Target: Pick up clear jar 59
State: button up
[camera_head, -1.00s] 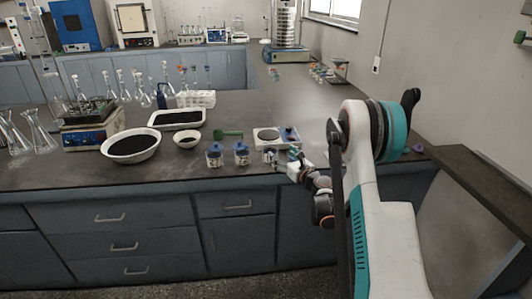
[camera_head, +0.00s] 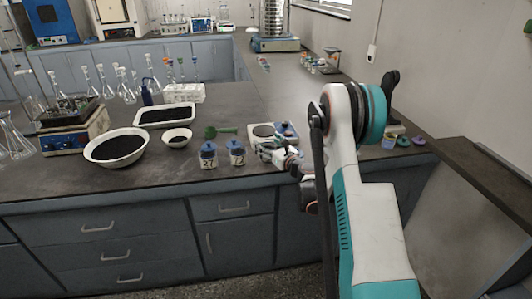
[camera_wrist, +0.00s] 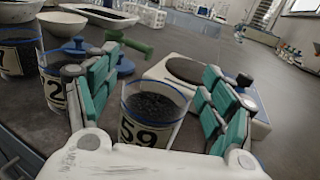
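Clear jar 59 (camera_wrist: 150,117) is an open clear jar with dark granules inside and a "59" label. It stands upright on the dark bench between the two fingers of my gripper (camera_wrist: 160,85). The fingers, with green pads, are open on either side of it. A narrow gap shows on each side, so I see no firm grip. In the head view my gripper (camera_head: 272,152) is at the bench's front part, beside the white scale, and it hides most of the jar.
A green scoop (camera_head: 222,131), a small bowl (camera_head: 177,138) and a large bowl (camera_head: 118,147) lie farther left. A blue lid (camera_wrist: 124,66) lies behind the jar.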

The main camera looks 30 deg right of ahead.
jog(key=c, duration=1.2)
notch_tip(320, 180, up, 19)
jog(key=p, duration=0.7)
notch_tip(320, 180, down, 16)
jog(key=b, duration=0.7)
jog(key=shift+f, duration=0.1)
